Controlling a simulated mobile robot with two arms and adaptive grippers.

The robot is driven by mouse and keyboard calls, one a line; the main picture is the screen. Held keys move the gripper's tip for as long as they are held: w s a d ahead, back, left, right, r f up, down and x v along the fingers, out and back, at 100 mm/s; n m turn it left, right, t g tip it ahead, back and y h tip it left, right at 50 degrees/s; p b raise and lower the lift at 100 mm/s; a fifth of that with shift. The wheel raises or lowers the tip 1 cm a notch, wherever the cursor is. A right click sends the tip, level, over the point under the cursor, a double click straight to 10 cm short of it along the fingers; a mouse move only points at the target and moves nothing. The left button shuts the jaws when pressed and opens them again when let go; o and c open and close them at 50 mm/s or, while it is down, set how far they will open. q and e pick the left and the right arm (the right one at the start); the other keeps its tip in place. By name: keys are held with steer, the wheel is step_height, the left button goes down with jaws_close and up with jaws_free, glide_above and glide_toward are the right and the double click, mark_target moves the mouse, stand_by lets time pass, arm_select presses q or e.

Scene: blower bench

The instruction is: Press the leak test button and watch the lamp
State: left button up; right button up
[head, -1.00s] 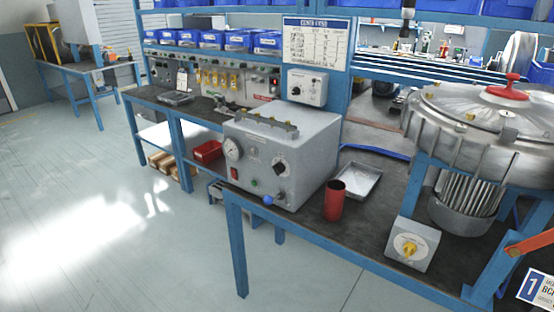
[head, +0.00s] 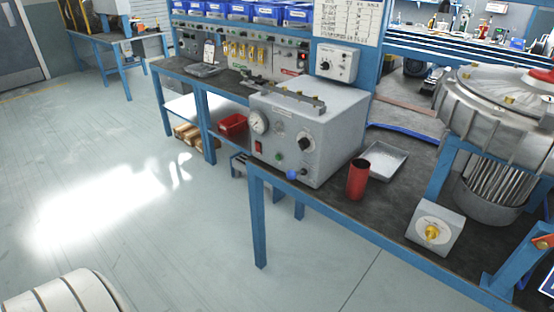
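A grey test box (head: 311,130) stands on the dark bench. Its front has a round gauge (head: 258,123), a red switch (head: 258,146), a small green round part (head: 278,156), a black knob (head: 305,141) and a blue ball-shaped part (head: 292,174) low at the front. A separate small grey box with a yellow round knob or button (head: 432,232) sits near the bench's front edge at the right. I cannot read which control is the leak test button, and I cannot make out a lit lamp on the test box. Neither gripper is in view.
A red cup (head: 358,180) and a metal tray (head: 383,160) stand right of the test box. A large metal blower housing (head: 495,115) fills the right. A small wall box with a knob (head: 336,62) hangs behind. Open floor (head: 110,180) lies at the left.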

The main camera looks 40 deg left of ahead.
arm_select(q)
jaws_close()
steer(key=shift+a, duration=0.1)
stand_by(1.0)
